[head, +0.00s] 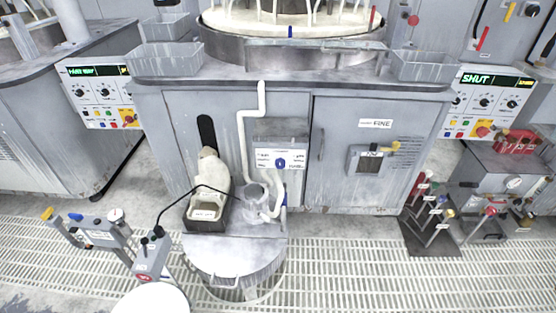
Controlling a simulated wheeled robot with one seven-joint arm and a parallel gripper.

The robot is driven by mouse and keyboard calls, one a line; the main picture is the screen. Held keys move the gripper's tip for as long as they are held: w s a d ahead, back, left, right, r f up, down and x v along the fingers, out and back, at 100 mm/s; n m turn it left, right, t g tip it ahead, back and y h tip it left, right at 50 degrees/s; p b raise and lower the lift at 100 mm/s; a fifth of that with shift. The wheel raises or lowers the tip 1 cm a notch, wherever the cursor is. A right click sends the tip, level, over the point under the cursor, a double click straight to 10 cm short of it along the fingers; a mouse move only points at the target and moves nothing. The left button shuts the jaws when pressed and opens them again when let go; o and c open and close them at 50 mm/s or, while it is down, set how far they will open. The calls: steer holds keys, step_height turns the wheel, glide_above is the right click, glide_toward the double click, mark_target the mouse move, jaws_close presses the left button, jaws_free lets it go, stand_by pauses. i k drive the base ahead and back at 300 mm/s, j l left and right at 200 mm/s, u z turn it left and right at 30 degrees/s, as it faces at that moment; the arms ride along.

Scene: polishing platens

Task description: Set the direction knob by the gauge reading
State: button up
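A white panel (265,159) with a blue round knob (280,162) is on a grey box at the front of the middle cabinet. Its printed labels are too small to read, so I cannot tell whether this is the direction knob or which way it points. A small round gauge (116,214) stands on the grey fixture at lower left. Another round gauge (515,184) is on the grey unit at right. Neither reading can be made out. My gripper is not seen in the head view.
White control panels (108,112) with black knobs flank the middle cabinet (340,190); the right display (482,79) reads "SHUT". A lidded drum (235,258), black tray (205,222) and white hose (247,140) stand before the cabinet. Grating (350,265) is clear at lower right.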

mark_target(280, 162)
steer(key=z, duration=0.95)
steer(key=i+z, duration=0.1)
steer(key=z, duration=0.85)
steer(key=i+z, duration=0.1)
steer(key=z, duration=0.8)
steer(key=i+j+z, duration=0.1)
steer(key=i+j, duration=0.35)
steer(key=i+j+z, duration=0.1)
steer(key=i+j, duration=0.35)
steer(key=j, duration=0.25)
steer(key=u, duration=3.9)
